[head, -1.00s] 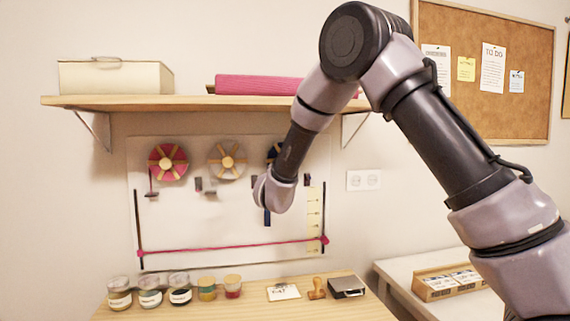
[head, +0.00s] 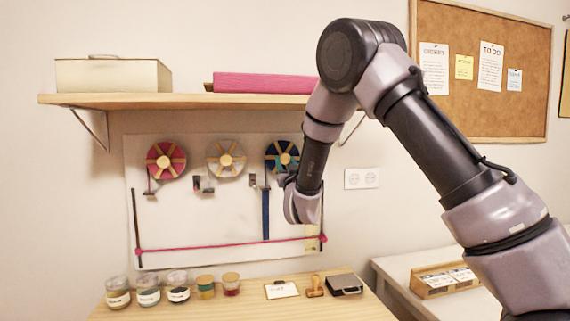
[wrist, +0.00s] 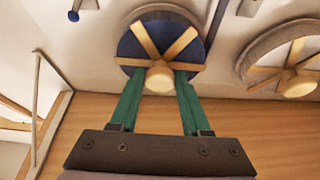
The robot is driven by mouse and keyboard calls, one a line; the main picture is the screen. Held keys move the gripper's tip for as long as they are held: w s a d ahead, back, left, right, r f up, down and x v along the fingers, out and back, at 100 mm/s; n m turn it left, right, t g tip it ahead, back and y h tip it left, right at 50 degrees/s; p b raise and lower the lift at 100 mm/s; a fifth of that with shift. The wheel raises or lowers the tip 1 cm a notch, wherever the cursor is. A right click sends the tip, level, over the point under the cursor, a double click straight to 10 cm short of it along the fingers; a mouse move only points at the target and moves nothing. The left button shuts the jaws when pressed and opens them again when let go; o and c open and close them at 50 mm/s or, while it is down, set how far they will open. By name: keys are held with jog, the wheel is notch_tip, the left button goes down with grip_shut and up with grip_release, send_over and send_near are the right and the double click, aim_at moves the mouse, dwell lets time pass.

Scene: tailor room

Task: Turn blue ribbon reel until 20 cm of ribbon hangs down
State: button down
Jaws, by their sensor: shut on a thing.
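The blue ribbon reel (head: 273,148) with wooden spokes is on the white wall board, rightmost of three reels. In the wrist view the blue reel (wrist: 131,47) faces me, with its round wooden hub knob (wrist: 159,78) in front. My gripper (wrist: 160,80) has its two green fingers shut on this knob, one on each side. In the head view my gripper (head: 288,171) is at the reel's lower right, partly hidden by my wrist. Blue ribbon (head: 265,213) hangs straight down left of my wrist, its lower end near a pink line.
The pink line (head: 200,247) crosses the board's bottom. A pink reel (head: 153,170) and a white reel (head: 214,172) hang to the left. A shelf (head: 150,99) juts out above. Jars (head: 148,291) and a stamp (head: 315,286) stand on the table (head: 240,309) below.

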jog(key=shift+d+n+g+y, duration=0.15)
jog(key=shift+n+y, duration=0.4)
jog(key=shift+n, duration=0.6)
jog(key=shift+a+n+g+y, duration=0.15)
jog(key=shift+n+y, duration=0.4)
jog(key=shift+n, duration=0.6)
jog(key=shift+d+n, duration=0.1)
jog(key=shift+n, duration=0.2)
jog(key=shift+c, duration=2)
grip_release()
jog(key=v, duration=1)
jog(key=shift+s+d, duration=0.25)
jog(key=shift+s, duration=0.1)
jog(key=shift+f, duration=0.1)
